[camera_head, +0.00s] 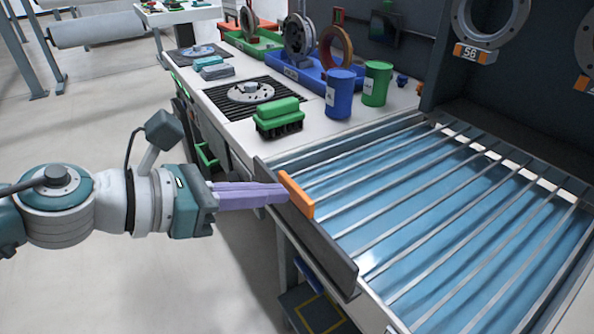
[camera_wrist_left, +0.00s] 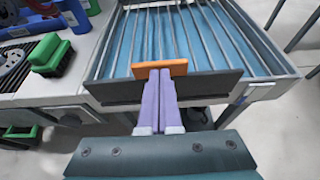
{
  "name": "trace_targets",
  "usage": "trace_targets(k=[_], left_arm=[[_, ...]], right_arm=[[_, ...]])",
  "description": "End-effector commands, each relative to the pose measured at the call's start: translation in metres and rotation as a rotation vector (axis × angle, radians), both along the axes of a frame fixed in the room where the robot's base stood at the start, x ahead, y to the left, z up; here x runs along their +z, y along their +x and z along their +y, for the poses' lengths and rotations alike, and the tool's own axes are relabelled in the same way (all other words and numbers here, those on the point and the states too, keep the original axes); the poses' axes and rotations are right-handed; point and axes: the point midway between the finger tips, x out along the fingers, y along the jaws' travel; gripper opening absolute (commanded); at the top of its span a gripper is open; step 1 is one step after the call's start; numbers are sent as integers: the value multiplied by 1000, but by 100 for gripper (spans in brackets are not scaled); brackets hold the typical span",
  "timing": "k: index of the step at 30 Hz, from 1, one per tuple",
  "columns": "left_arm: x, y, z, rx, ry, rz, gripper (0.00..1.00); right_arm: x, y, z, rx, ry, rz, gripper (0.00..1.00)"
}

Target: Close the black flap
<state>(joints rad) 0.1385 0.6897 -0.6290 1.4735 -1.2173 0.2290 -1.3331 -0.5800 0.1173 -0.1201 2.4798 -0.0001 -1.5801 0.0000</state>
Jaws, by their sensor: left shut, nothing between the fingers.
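The black flap (camera_head: 325,248) is a long dark panel along the near edge of the blue barred tray (camera_head: 430,215). It looks upright against that edge. An orange block (camera_head: 297,195) sits on its top edge. The flap (camera_wrist_left: 212,84) and the orange block (camera_wrist_left: 150,69) also show in the left wrist view. My left gripper (camera_head: 285,194) has its purple fingers shut together with nothing between them. The fingertips (camera_wrist_left: 160,76) are at the flap's outer face, just by the orange block; I cannot tell whether they touch. My right gripper is not in view.
On the counter left of the tray are a green brush (camera_head: 278,117), a blue can (camera_head: 339,95) and a green can (camera_head: 377,84). A blue bin (camera_head: 315,78) with rings stands behind. The floor (camera_head: 120,285) in front of the counter is clear.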

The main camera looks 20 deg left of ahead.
Motion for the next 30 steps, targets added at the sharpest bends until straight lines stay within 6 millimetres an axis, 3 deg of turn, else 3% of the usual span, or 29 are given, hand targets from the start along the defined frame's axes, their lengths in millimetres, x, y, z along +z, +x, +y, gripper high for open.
trace_targets(k=[30], left_arm=[[2, 7, 1, -1, 1, -1, 0]], right_arm=[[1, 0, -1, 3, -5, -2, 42]])
